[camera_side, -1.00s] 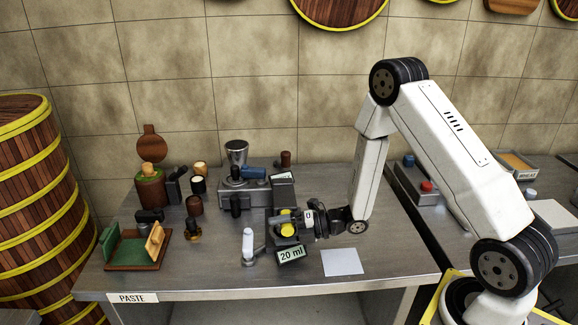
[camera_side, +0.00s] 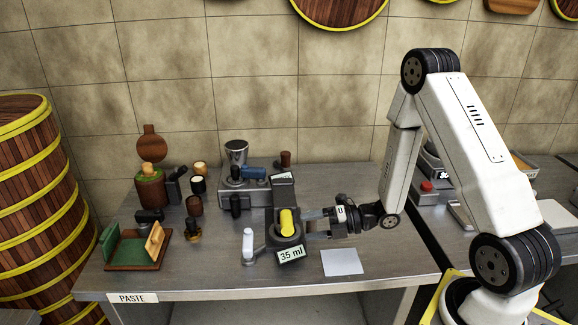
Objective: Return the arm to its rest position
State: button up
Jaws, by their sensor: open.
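My gripper (camera_side: 308,226) is open and empty. Its two fingers point left, toward a dark grey dispenser (camera_side: 282,240) with a yellow cylinder (camera_side: 287,223) on it. The fingertips are just right of the yellow cylinder, apart from it. My arm reaches in from the right, bent with its elbow high.
The dispenser's display (camera_side: 291,254) reads 35 ml, with a white-handled lever (camera_side: 248,244) at its left. A white sheet (camera_side: 342,262) lies in front of my gripper. A grey machine (camera_side: 238,180), several small jars and a green-lined wooden holder (camera_side: 135,252) stand further left.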

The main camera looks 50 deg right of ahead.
jog(key=shift+w, duration=0.1)
jog(key=s+a+r+m+g+h, duration=0.2)
jog(key=s+m+g+h, duration=0.2)
jog(key=m, duration=0.9)
jog(key=s+a+r+m+g+h, duration=0.2)
jog(key=s+m+g+h, duration=0.3)
jog(key=m, duration=0.8)
jog(key=shift+s+r+m+h, duration=0.4)
jog(key=shift+r+h, duration=0.4)
jog(key=shift+r, duration=0.05)
jog(key=shift+w, duration=0.1)
jog(key=w+r+m+g, duration=0.1)
jog(key=w+m, duration=0.1)
jog(key=w, duration=0.3)
jog(key=w+r+m+g+h, duration=0.1)
jog(key=w+m, duration=0.2)
jog(key=w, duration=0.2)
jog(key=w+r+m+g, duration=0.1)
jog(key=w+m+g, duration=0.1)
jog(key=w, duration=0.2)
jog(key=shift+w+a+m, duration=0.15)
jog(key=shift+w+m, duration=0.25)
jog(key=shift+w+r+m+h, duration=0.25)
jog(key=shift+w+m+h, duration=0.05)
jog(key=shift+w+m, duration=0.3)
